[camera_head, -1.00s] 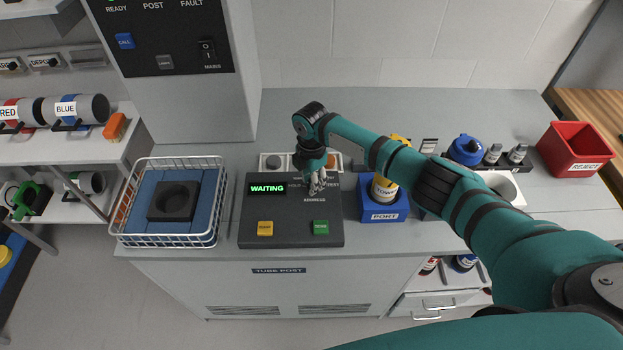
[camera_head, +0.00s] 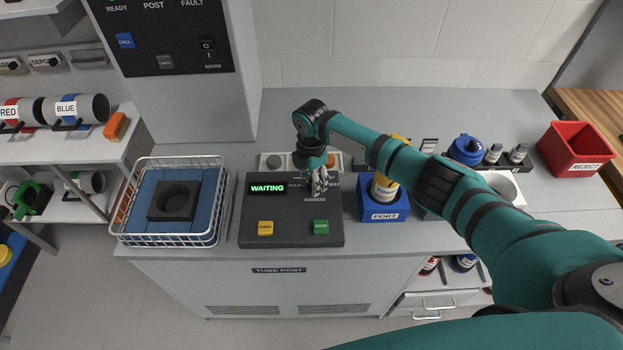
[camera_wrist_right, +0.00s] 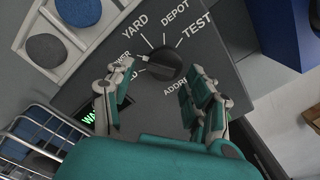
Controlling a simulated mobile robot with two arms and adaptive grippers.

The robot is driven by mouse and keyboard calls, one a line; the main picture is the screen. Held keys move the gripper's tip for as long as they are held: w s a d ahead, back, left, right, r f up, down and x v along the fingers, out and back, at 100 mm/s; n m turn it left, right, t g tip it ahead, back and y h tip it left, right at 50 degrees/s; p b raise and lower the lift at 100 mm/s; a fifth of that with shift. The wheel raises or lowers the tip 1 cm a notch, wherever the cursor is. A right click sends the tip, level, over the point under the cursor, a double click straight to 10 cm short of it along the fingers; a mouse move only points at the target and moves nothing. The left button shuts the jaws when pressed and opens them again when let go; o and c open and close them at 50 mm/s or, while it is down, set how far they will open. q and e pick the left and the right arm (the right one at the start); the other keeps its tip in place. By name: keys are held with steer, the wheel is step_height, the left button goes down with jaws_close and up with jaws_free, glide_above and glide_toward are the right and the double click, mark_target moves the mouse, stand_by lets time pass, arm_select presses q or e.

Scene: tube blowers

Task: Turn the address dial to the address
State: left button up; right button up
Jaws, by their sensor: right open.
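The black address dial (camera_wrist_right: 160,66) shows in the right wrist view on the dark console panel (camera_head: 270,209). Its white pointer mark faces a partly hidden label ending in "ER". The labels YARD, DEPOT and TEST are readable around it; another is mostly covered. My right gripper (camera_wrist_right: 160,82) is open, with one finger on each side of the dial; I cannot tell whether they touch it. In the head view my right gripper (camera_head: 319,184) hangs over the panel and hides the dial. The green display (camera_head: 267,188) reads WAITING. My left gripper is out of view.
Yellow (camera_head: 265,228) and green (camera_head: 321,227) buttons sit on the panel's front. A wire basket (camera_head: 128,233) stands left, and a blue PORT block (camera_head: 384,215) with a carrier in it stands right.

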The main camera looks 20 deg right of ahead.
step_height(320, 180, up, 12)
steer(key=shift+f, duration=0.2)
stand_by(0.4)
